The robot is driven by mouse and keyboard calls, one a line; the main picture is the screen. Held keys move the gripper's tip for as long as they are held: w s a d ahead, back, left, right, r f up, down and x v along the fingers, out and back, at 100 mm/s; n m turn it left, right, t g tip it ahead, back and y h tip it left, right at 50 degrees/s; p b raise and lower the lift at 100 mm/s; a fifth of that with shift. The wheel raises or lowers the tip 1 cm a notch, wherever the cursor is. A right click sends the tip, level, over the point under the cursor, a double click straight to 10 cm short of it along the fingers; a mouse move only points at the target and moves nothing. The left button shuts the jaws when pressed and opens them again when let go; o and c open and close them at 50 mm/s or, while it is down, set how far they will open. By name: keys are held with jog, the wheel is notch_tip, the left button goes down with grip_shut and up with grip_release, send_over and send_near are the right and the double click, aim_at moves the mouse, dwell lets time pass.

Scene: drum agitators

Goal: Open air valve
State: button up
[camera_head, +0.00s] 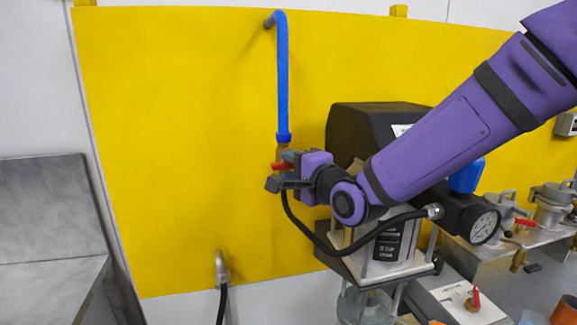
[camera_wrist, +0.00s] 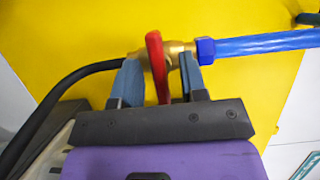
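The air valve is a brass body (camera_wrist: 176,48) with a red lever (camera_wrist: 157,65), fitted at the end of the blue pipe (camera_wrist: 255,45). In the head view the red lever (camera_head: 282,166) shows just below the pipe's blue fitting, partly hidden by my gripper (camera_head: 280,178). In the wrist view my gripper (camera_wrist: 161,78) has its two grey fingers apart, one on each side of the red lever. Gaps show between the lever and both fingers. The fingertips are near the brass body; I cannot tell whether they touch it.
A yellow panel (camera_head: 170,130) stands behind the valve. A black hose (camera_wrist: 70,80) runs from the valve. A black-topped machine (camera_head: 370,125) with a gauge (camera_head: 485,226) stands to the right, close behind my arm. The area left of the valve is clear.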

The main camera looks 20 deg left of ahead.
jog(key=shift+w+a, duration=0.3)
jog(key=shift+a, duration=0.15)
grip_shut()
